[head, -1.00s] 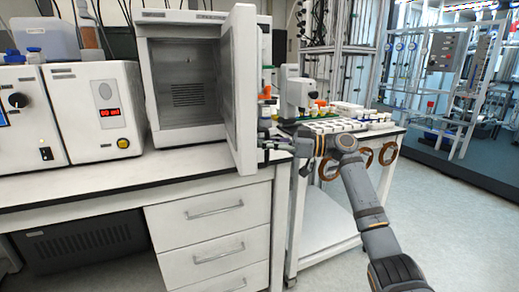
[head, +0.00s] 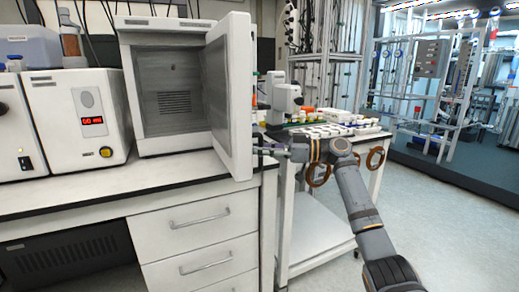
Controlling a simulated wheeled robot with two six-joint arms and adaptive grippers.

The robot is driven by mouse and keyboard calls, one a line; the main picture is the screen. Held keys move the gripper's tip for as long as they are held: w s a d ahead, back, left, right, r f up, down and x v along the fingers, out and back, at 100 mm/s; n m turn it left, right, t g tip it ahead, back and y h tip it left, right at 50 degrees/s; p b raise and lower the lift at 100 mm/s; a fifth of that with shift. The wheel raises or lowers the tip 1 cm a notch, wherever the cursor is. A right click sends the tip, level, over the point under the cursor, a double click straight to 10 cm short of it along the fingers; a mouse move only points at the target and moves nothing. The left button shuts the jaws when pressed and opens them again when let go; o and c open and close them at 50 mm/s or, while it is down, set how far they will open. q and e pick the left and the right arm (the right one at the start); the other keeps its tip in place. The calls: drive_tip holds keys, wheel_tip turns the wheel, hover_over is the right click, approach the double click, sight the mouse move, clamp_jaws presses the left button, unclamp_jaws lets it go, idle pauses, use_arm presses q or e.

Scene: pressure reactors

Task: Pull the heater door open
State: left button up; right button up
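The heater (head: 172,85) is a white box with a grey inner chamber, standing on the bench at centre left. Its white door (head: 230,95) stands wide open, swung out toward me at the chamber's right side. My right gripper (head: 265,150) is at the outer side of the door, low near its edge. The fingertips are small and partly hidden by the door, so I cannot tell whether they are open or shut, or whether they touch the door or its handle. My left gripper is out of view.
A white instrument with a red display (head: 92,120) stands left of the heater. The white bench top (head: 110,187) is clear in front. A side table (head: 330,146) with trays and a microscope-like device (head: 284,100) stands behind my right arm. Open floor lies at right.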

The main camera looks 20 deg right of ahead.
drive_tip(key=v, duration=1.2)
